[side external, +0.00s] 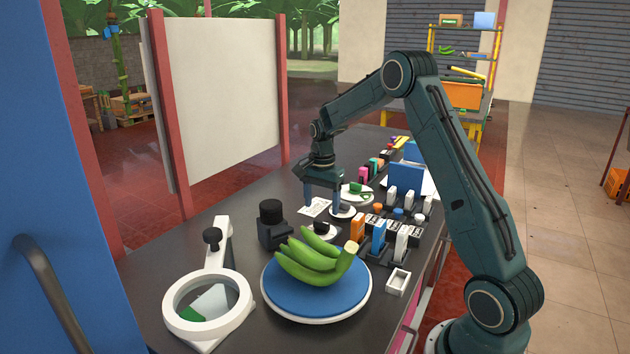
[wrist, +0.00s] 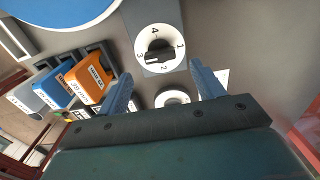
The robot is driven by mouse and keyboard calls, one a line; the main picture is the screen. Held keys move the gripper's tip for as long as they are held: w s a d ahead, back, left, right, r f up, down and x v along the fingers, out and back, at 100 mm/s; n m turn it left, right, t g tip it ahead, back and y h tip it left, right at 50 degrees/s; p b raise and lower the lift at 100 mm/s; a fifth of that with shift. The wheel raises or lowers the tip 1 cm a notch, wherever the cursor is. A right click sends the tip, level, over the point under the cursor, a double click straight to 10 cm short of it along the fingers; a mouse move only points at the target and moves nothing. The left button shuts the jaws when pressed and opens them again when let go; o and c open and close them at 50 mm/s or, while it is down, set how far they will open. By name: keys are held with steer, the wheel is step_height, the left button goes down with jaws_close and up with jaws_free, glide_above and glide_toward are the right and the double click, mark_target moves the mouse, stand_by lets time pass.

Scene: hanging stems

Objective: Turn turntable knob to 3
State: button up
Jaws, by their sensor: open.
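The knob is a black grip on a white dial (wrist: 144,44) marked 1 to 4, on a grey base. In the wrist view it lies just ahead of my fingertips. Its exact pointing is hard to read. In the side view the knob (side external: 321,228) stands behind the turntable. The turntable (side external: 280,300) has a blue top and carries green bananas (side external: 312,262); its blue edge shows in the wrist view (wrist: 60,8). My gripper (side external: 323,207) points down beyond the knob, open and empty, its blue fingers apart (wrist: 163,88), not touching the knob.
A second white disc (wrist: 172,97) lies between my fingers. Orange, blue and white labelled blocks (wrist: 84,80) stand beside the knob. A black device (side external: 272,225) and a ring magnifier (side external: 208,308) stand on the dark counter. A small plate (side external: 357,196) lies behind my gripper.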

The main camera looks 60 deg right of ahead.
mark_target(321, 223)
step_height(321, 223, up, 9)
steer(key=shift+f, duration=0.2)
stand_by(0.5)
steer(key=s+a+r+n+t, duration=0.1)
steer(key=s+a+r+n, duration=0.35)
steer(key=a, duration=0.35)
steer(key=s+a+r+n+t, duration=0.1)
steer(key=s+a+r+n, duration=0.3)
steer(key=s+a+r, duration=0.3)
steer(key=s+a+f+n+t, duration=0.1)
steer(key=s+a+n, duration=0.3)
steer(key=s, duration=0.3)
steer(key=s+a+f+n+t, duration=0.2)
steer(key=s+a+n, duration=0.3)
steer(key=s, duration=0.3)
steer(key=shift+a+f+t, duration=0.15)
steer(key=shift+a+t, duration=0.15)
steer(key=shift+a, duration=0.2)
